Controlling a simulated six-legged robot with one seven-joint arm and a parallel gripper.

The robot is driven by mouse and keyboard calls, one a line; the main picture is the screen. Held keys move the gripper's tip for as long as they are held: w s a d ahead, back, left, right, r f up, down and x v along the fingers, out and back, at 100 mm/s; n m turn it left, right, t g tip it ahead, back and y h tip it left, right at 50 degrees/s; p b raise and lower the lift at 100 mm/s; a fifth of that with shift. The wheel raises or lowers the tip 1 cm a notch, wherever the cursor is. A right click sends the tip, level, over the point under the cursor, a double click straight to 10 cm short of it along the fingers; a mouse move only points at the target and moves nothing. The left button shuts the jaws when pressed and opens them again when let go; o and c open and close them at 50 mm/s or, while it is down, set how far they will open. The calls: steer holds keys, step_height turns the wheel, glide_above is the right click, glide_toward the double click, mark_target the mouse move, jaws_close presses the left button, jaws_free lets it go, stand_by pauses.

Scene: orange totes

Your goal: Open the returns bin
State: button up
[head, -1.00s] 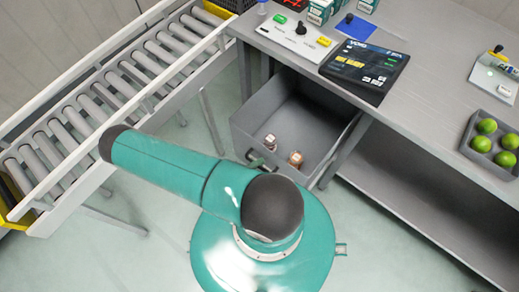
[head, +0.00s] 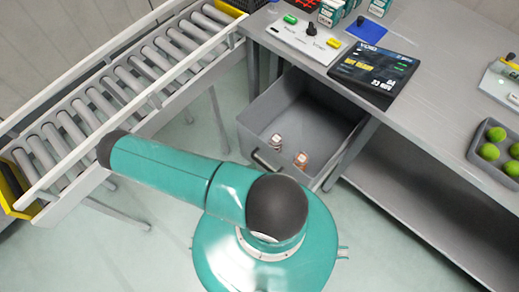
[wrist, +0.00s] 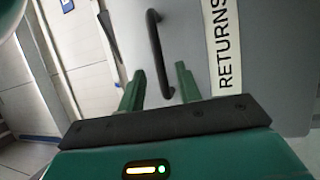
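The returns bin is a grey drawer (head: 258,127) pulled out from under the grey table in the head view. Two small items (head: 277,141) (head: 301,160) lie inside it. In the wrist view its grey front (wrist: 188,35) bears a white strip reading "RETURNS" (wrist: 225,50) and a dark bar handle (wrist: 156,45). My gripper (wrist: 160,69) is open, with its two green fingers apart and pointing toward the front. The handle's lower end shows between the fingers; I cannot tell whether they touch it. In the head view my gripper is not visible.
A roller conveyor (head: 110,95) runs along the left. On the table (head: 440,100) are a button panel (head: 305,38), a dark sign board (head: 374,72) and a grey tray (head: 476,150) of green fruit. Below the table is an open shelf.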

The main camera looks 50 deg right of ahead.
steer(key=v, duration=0.9)
steer(key=w+a+r+t+y, duration=0.15)
steer(key=w+r+y, duration=0.25)
steer(key=r, duration=0.5)
steer(key=w+a+r+t+y, duration=0.1)
steer(key=w+a+r+y, duration=0.25)
steer(key=r, duration=0.55)
steer(key=w+a+r+t+y, duration=0.15)
steer(key=w+r+y, duration=0.3)
steer(key=r, duration=0.45)
steer(key=s+r+n+t+y, duration=0.2)
steer(key=s+r+n+t, duration=0.1)
steer(key=r, duration=0.9)
steer(key=s+r+n+t+y, duration=0.3)
steer(key=s+r+t, duration=0.2)
steer(key=r+t, duration=0.3)
step_height(320, 180, up, 5)
steer(key=shift+s+a+f+y, duration=0.25)
steer(key=shift+a+y, duration=0.05)
steer(key=shift+a, duration=0.2)
